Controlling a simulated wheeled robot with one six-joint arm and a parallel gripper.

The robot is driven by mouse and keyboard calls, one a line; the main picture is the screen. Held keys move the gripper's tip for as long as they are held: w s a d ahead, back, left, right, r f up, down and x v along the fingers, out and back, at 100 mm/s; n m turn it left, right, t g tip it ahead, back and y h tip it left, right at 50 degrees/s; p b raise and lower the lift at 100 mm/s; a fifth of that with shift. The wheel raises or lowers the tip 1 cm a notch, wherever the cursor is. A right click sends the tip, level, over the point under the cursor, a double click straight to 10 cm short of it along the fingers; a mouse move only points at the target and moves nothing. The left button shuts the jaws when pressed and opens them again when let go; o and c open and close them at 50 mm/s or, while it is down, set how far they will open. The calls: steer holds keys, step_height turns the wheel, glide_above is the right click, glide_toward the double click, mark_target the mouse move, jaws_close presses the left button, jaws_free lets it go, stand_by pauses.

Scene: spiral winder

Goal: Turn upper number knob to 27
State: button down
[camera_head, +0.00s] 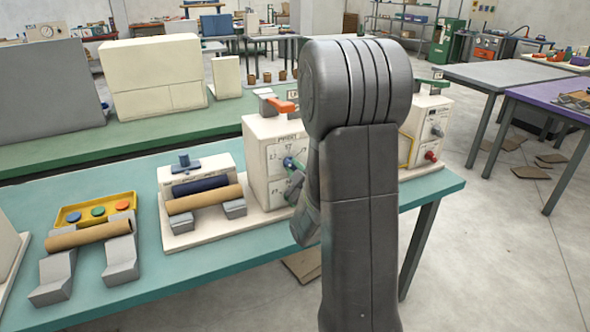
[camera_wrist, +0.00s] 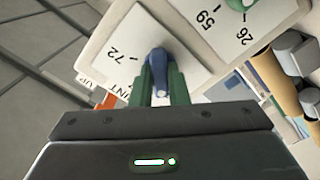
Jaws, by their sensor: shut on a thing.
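The upper number knob is blue (camera_wrist: 158,66) and sits on a white plate (camera_wrist: 122,42) where the number 72 shows; its other numbers are hidden. My gripper (camera_wrist: 160,80) has its green fingers shut on this knob, one on each side. Where the knob points cannot be told. In the head view the blue knob (camera_head: 289,162) shows on the front of the white machine box (camera_head: 266,138), just left of my arm. My gripper (camera_head: 296,185) is partly hidden behind my arm there.
A green knob (camera_wrist: 236,4) with a plate reading 59 and 26 lies farther along the panel. An orange lever (camera_head: 283,106) tops the box. A brown roll (camera_head: 203,199) on a white stand is left of it. Another white box (camera_head: 424,133) stands right of my arm.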

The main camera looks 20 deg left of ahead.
steer(key=shift+f+b, duration=0.15)
steer(key=shift+b, duration=0.2)
steer(key=shift+f+n+b, duration=0.15)
steer(key=shift+n+b, duration=0.35)
steer(key=shift+b, duration=0.7)
steer(key=n+b, duration=0.1)
steer(key=b, duration=0.1)
steer(key=shift+n+b, duration=0.3)
steer(key=shift+b, duration=0.05)
steer(key=shift+r, duration=0.2)
steer(key=c, duration=1.4)
jaws_free()
steer(key=shift+r, duration=0.1)
steer(key=shift+s+d, duration=0.1)
steer(key=b+v, duration=0.1)
steer(key=v, duration=1.2)
steer(key=shift+s+d, duration=0.2)
steer(key=shift+d, duration=0.05)
